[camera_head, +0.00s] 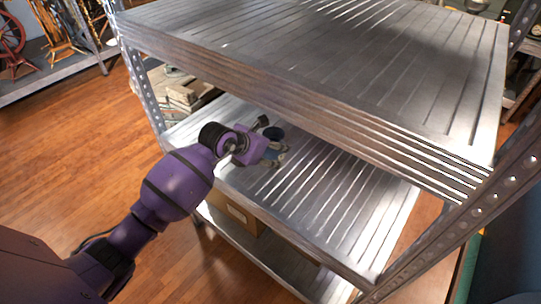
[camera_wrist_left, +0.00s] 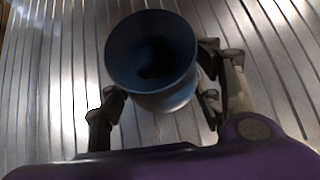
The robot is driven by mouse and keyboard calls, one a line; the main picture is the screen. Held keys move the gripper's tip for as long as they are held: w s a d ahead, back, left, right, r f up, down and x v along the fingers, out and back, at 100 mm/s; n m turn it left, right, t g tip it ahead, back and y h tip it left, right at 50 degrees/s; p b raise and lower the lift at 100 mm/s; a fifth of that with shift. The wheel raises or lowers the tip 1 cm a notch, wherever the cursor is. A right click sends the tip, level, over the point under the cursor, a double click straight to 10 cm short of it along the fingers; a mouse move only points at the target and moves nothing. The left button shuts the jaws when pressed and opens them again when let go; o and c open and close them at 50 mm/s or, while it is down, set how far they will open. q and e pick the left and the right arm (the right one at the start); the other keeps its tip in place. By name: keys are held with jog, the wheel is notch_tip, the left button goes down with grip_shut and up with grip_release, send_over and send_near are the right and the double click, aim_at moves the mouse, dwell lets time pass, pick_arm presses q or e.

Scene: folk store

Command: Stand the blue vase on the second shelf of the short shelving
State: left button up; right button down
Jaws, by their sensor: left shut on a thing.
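The blue vase (camera_head: 275,133) is in my left gripper (camera_head: 269,141), over the left part of the second shelf (camera_head: 345,190) of the metal shelving. In the left wrist view the vase (camera_wrist_left: 152,58) shows its round open mouth, with the fingers of my left gripper (camera_wrist_left: 163,98) on either side of it. The gripper is shut on the vase. The vase looks about upright. Its base is hidden, so I cannot tell whether it touches the shelf. My right gripper is not in view.
The top shelf (camera_head: 330,60) overhangs the second shelf from above. A perforated upright (camera_head: 143,92) stands at the left corner and another (camera_head: 455,235) at the right. A cardboard box (camera_head: 236,213) sits on the lower shelf. The second shelf is bare right of the vase.

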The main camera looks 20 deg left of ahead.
aim_at(270, 156)
pick_arm(q)
jog(key=shift+f, duration=1.5)
jog(key=shift+f, duration=0.25)
jog(key=o, duration=1.4)
jog(key=shift+c, duration=0.2)
jog(key=shift+r, duration=0.15)
